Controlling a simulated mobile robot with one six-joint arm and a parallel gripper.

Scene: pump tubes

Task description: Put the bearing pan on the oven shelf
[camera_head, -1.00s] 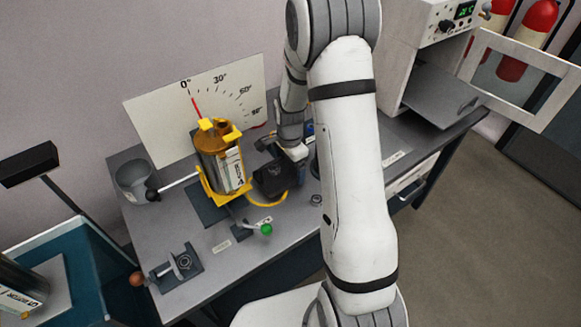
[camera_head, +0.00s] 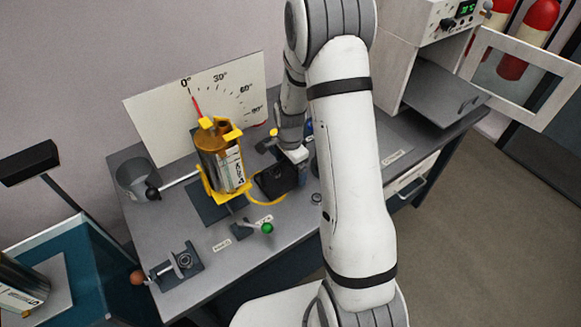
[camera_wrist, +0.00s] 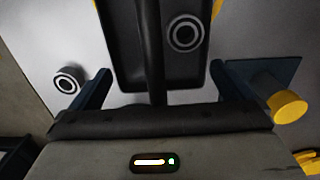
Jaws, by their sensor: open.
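The bearing pan is a black rectangular tray (camera_wrist: 120,50) with a metal bearing ring (camera_wrist: 185,33) in it. A dark bar, seemingly its handle (camera_wrist: 150,60), runs between my fingers. In the head view the pan (camera_head: 275,182) lies on the bench beside the orange canister. My gripper (camera_wrist: 162,72) is open, one finger on each side of the bar, with gaps on both sides. In the head view my gripper (camera_head: 297,156) is low at the pan's far right, partly hidden by my arm. The oven (camera_head: 412,45) stands open; its grey shelf (camera_head: 440,92) shows empty.
The orange canister (camera_head: 218,158) in a yellow cradle stands left of the pan, before an angle board (camera_head: 150,118). A loose ring (camera_head: 316,198) lies right of the pan; the wrist view shows it too (camera_wrist: 68,80). The open oven door (camera_head: 535,62) juts right. A clamp (camera_head: 178,265) sits front left.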

